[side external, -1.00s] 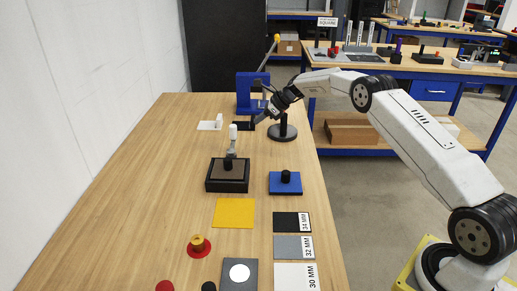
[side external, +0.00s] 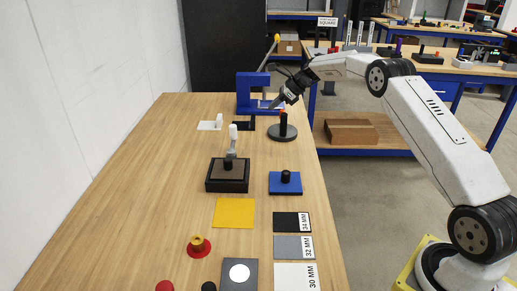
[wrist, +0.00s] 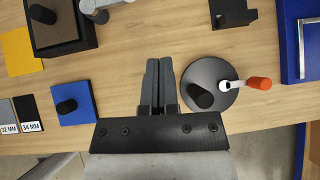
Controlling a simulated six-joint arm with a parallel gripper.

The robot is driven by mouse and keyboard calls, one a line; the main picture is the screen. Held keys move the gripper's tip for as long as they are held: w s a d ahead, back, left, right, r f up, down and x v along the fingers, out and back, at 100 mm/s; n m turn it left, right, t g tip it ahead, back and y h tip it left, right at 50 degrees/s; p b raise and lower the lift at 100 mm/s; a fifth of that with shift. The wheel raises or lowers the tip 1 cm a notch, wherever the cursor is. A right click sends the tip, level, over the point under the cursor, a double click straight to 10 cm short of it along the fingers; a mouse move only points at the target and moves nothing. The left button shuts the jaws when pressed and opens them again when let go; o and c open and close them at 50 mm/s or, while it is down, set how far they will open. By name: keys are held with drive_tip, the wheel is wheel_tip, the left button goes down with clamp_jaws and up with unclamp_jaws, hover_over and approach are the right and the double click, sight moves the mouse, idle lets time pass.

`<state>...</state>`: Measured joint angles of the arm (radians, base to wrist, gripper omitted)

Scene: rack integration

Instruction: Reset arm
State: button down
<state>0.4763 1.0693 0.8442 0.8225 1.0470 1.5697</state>
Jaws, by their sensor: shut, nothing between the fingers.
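My gripper (side external: 277,104) is shut and empty. It hangs in the air above the far part of the wooden bench (side external: 150,180), near a round black stand (side external: 283,135) with a post and an orange-red tip. In the wrist view my gripper (wrist: 159,62) shows its two grey fingers together over bare wood. The round stand (wrist: 204,72) is just right of the fingers there, apart from them.
A blue press (side external: 245,95) with a yellow-tipped lever stands at the far end. Nearer are a black box fixture (side external: 214,187), a blue plate (side external: 284,189) with a black knob, a yellow square (side external: 234,213) and size-labelled plates (side external: 286,247). Bare wood lies along the left.

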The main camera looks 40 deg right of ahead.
drive_tip(key=s+a+f+n+g+h, duration=0.1)
drive_tip(key=s+a+n+h, duration=0.1)
drive_tip(key=s+a+n, duration=0.5)
drive_tip(key=s+a+f+n+g+h, duration=0.1)
drive_tip(key=s+a+n, duration=0.6)
drive_tip(key=s+n, duration=0.4)
drive_tip(key=s+a+f+n+g+h, duration=0.1)
drive_tip(key=s+a+n, duration=0.6)
drive_tip(key=s, duration=1.1)
drive_tip(key=n+g+h, duration=0.1)
drive_tip(key=n, duration=0.1)
drive_tip(key=shift+s+f+n+h, duration=0.3)
drive_tip(key=shift+s+f, duration=0.1)
